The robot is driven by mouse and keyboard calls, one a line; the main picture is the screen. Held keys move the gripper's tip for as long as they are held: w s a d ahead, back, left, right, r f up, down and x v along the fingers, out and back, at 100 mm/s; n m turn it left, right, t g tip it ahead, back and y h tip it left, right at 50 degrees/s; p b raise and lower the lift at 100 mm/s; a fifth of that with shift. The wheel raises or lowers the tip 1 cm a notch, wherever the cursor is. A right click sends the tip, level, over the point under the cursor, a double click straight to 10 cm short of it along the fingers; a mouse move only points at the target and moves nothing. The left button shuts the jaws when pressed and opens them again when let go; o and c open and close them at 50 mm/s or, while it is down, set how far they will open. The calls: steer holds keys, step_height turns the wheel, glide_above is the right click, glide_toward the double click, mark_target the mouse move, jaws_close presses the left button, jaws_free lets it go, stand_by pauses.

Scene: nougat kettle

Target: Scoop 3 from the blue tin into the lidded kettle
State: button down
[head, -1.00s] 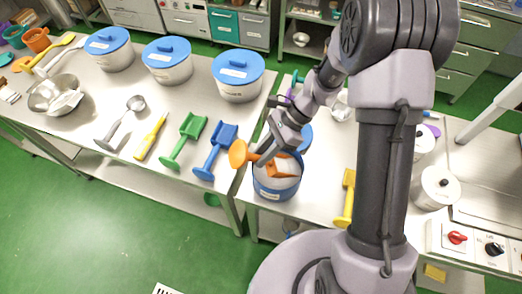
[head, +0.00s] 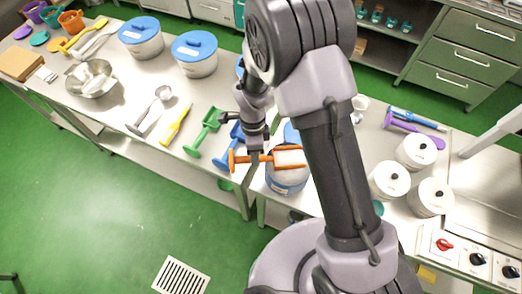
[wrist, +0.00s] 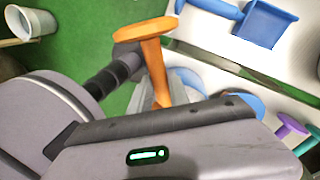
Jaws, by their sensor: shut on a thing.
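My gripper (head: 254,154) is shut on the handle of an orange scoop (head: 233,161). The scoop is level above the blue tin (head: 287,184), and its bowl shows white stuff between orange edges. The handle also shows in the wrist view (wrist: 155,65), where the bowl is hidden. The tin is pale with a blue band and a label; the scoop covers most of its mouth. Three white lidded pots with black knobs stand right of my arm: one at the back (head: 418,151), one at left (head: 389,181) and one at right (head: 430,197). I cannot tell which is the kettle.
Blue-lidded tins (head: 195,54) line the left table's back. Green (head: 205,132) and blue (head: 230,142) scoops lie beside the tin. A purple scoop (head: 415,127) lies behind the pots. A knob panel (head: 468,252) is at the right front. My arm hides the table's middle.

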steer(key=shift+h, duration=0.4)
steer(key=r+p, duration=0.1)
steer(key=r, duration=0.1)
steer(key=r+p, duration=0.1)
steer(key=a+r+p, duration=0.1)
steer(key=r, duration=0.1)
steer(key=shift+s+r, duration=0.1)
steer(key=shift+r, duration=0.2)
stand_by(0.7)
